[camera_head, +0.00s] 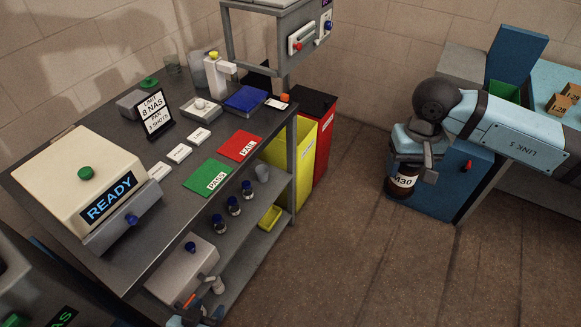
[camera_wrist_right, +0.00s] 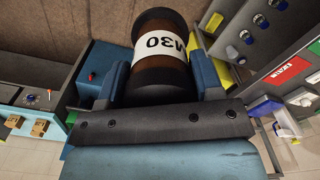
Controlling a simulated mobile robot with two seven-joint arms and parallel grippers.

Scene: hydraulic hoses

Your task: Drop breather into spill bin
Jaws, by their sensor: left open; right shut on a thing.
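The breather appears to be the dark brown cylinder (camera_head: 401,184) with a white label ending in "30"; it fills the middle of the right wrist view (camera_wrist_right: 163,65). My right gripper (camera_head: 411,164) is shut on it and holds it in the air at the right, in front of a blue cabinet. Two bins stand at the bench's far end, a yellow one (camera_head: 300,165) and a red one (camera_head: 325,145). Their lettering is too small to tell which is the spill bin. The held cylinder is well apart from both. My left gripper (camera_head: 200,313) is open at the bottom edge, partly cut off.
The grey bench (camera_head: 150,175) carries a READY box (camera_head: 85,180), green and red mats, a tray and a sign. Its lower shelf holds several small bottles and a yellow tray (camera_head: 270,217). The blue cabinet (camera_head: 445,195) stands right. Open floor lies between.

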